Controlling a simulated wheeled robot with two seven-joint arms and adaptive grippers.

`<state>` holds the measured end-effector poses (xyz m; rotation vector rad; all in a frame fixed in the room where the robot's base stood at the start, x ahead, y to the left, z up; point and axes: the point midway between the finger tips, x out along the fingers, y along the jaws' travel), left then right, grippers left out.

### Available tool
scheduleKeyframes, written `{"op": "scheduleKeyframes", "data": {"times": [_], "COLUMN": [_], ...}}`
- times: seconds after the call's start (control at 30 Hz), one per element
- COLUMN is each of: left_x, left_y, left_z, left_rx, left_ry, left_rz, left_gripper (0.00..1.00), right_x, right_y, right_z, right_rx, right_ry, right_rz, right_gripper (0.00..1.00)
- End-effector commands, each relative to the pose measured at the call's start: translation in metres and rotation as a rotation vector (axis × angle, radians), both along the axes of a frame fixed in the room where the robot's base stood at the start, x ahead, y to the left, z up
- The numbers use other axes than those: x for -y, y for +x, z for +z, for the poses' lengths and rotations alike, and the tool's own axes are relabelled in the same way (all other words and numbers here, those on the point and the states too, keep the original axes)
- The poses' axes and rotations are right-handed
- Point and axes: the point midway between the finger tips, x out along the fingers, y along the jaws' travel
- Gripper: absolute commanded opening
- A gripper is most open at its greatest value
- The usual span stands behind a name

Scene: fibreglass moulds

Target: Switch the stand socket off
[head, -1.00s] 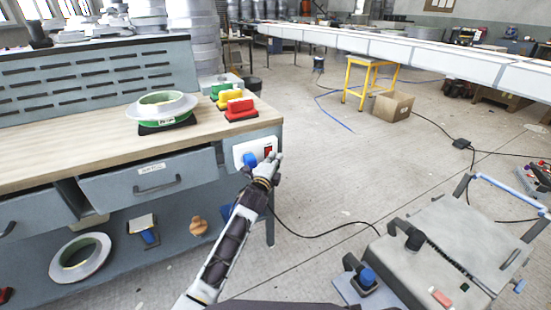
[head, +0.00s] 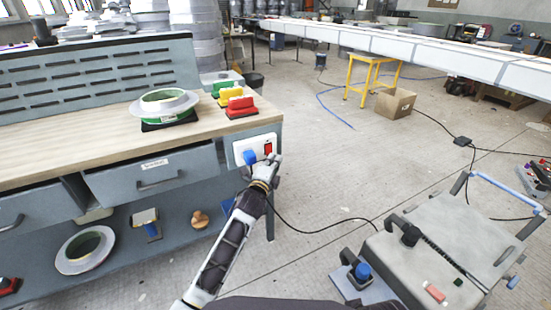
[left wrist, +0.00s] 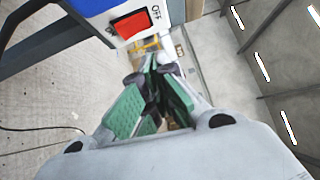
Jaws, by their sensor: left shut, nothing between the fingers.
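The stand socket (head: 243,146) is a white plate on the right end of the workbench, with a blue plug (head: 250,157) in it and a red rocker switch (head: 268,148) on its right side. In the left wrist view the red switch (left wrist: 131,25) shows large at the top, with the word OFF beside it. My left gripper (head: 274,160) is just below and in front of the switch in the head view. In the left wrist view its green-padded fingers (left wrist: 158,100) are shut and empty, apart from the switch. My right gripper is out of view.
A black cable (head: 315,229) runs from the socket across the floor to a grey cart (head: 425,250).

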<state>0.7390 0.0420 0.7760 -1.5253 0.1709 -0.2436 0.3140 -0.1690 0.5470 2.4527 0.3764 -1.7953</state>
Motion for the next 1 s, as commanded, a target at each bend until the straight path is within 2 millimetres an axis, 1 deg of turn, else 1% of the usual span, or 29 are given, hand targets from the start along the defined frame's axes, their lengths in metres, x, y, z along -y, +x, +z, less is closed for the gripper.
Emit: {"op": "scheduleKeyframes", "data": {"times": [0.6, 0.8, 1.0], "left_x": [-0.015, -0.019, -0.020], "left_y": [-0.055, -0.068, -0.074], "left_z": [0.005, 0.007, 0.007], "left_rx": [-0.002, 0.000, -0.001], "left_ry": [0.001, 0.001, 0.000], "left_rz": [0.000, 0.000, 0.000], "left_gripper": [0.00, 0.00, 0.00], "right_x": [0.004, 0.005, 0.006], "right_y": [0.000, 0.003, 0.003], "right_z": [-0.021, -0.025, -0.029], "right_rx": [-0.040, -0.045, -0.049], "right_ry": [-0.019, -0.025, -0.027], "right_rz": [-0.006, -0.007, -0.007], "right_gripper": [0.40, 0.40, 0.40]}}
